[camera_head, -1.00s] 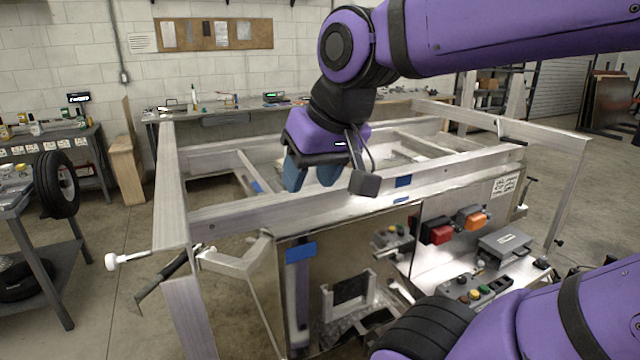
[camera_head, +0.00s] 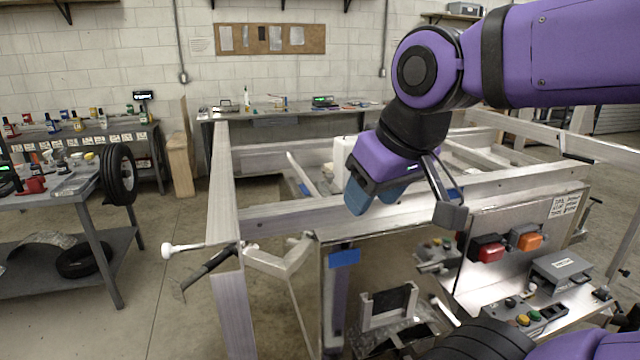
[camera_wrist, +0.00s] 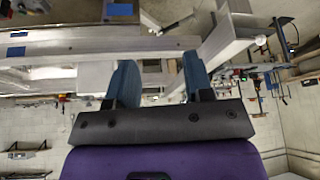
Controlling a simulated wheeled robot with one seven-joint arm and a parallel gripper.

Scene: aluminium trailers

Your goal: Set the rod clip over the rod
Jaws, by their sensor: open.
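My gripper (camera_head: 375,200) hangs over the near rail of the aluminium trailer frame (camera_head: 285,222) in the head view. Its two blue fingers are apart and empty, and the wrist view shows them parted too (camera_wrist: 160,62). A short rod with a white knob (camera_head: 180,249) sticks out to the left of the left frame post. A black angled part (camera_head: 208,268) hangs just below it, left of the post. I cannot tell for certain which part is the rod clip. My gripper is to the right of both and touches neither.
A panel with red and orange lamps (camera_head: 488,250) stands at the right, by a grey control box (camera_head: 560,272). A grey workbench (camera_head: 70,190) with bottles and a tyre (camera_head: 120,175) stands at the left. Open floor lies between bench and trailer.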

